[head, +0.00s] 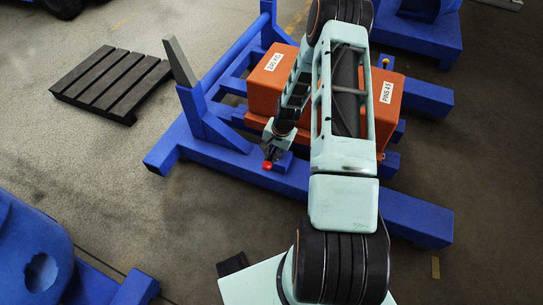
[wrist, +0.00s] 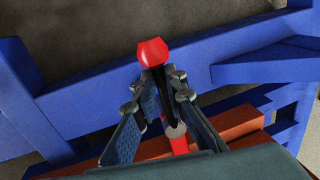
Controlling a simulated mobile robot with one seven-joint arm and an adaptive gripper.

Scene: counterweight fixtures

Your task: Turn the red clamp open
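The red clamp shows in the wrist view as a lever with a bright red knob (wrist: 152,52) at its far end, a dark shaft below it and a red lower part (wrist: 180,145). My gripper (wrist: 163,88) has its two fingers on either side of the dark shaft, just below the knob, and looks shut on it. In the head view the red knob (head: 267,166) sticks out just below my gripper (head: 270,148), over the front blue beam. My gripper and wrist hide the clamp's base and most of its lever there.
A blue frame (head: 210,160) carries an orange counterweight block (head: 268,85), partly behind my arm. A grey-tipped upright post (head: 180,62) stands left of my gripper. A dark slatted pallet (head: 110,82) lies on the floor at left. Open floor lies in front of the frame.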

